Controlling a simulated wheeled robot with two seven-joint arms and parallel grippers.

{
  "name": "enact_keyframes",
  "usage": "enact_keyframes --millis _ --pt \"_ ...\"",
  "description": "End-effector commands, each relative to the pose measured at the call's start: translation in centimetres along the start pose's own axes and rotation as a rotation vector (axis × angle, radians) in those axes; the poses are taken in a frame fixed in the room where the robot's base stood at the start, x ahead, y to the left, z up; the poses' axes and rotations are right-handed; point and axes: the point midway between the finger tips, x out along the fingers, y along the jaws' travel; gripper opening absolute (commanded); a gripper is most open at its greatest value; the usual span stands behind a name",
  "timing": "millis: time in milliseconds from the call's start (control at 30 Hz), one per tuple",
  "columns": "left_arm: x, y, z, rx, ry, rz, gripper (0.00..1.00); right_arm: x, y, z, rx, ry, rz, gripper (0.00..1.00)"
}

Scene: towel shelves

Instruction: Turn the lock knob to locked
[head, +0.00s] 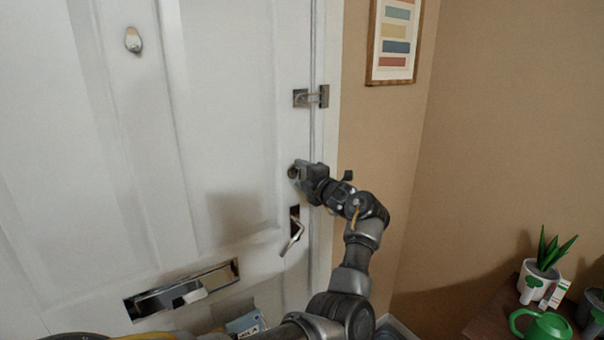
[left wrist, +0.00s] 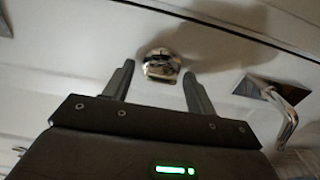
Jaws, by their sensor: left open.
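The lock knob (left wrist: 161,65) is a small shiny metal knob on the white door (head: 90,180). In the head view the knob (head: 293,171) shows just left of my left gripper (head: 300,176), partly covered by it. In the left wrist view my left gripper (left wrist: 158,85) is open, with one finger on each side of the knob's position. The knob lies a little beyond the fingertips, between them in the picture. I cannot tell whether a finger touches it. Which way the knob is turned is not clear. My right gripper is not in view.
A lever handle (head: 293,236) sits below the knob, and a latch (head: 311,97) is above it at the door's edge. A mail slot (head: 150,306) is low on the door. A plant pot (head: 533,285) and green watering can (head: 541,327) stand at the lower right.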

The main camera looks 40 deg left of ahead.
Motion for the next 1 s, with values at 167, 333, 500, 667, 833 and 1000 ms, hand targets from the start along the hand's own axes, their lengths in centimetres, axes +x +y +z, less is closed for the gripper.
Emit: enact_keyframes --millis 167,333,500,667,833,1000 --pt "0.21 -0.04 -0.07 0.000 0.000 -0.001 0.56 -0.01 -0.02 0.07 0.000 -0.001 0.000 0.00" --pt "0.22 -0.05 -0.09 0.000 0.001 -0.001 0.47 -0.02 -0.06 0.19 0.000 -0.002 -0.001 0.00" --pt "0.22 -0.02 -0.10 0.000 0.001 0.000 0.25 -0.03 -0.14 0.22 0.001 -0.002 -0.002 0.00" --pt "0.22 0.05 -0.08 0.000 0.000 0.001 0.12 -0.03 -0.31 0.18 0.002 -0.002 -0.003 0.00" --pt "0.21 0.13 -0.07 0.017 0.000 0.002 0.12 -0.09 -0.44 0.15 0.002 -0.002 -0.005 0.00" --pt "0.22 0.23 -0.06 0.081 0.000 0.003 0.12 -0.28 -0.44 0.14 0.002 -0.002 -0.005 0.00"
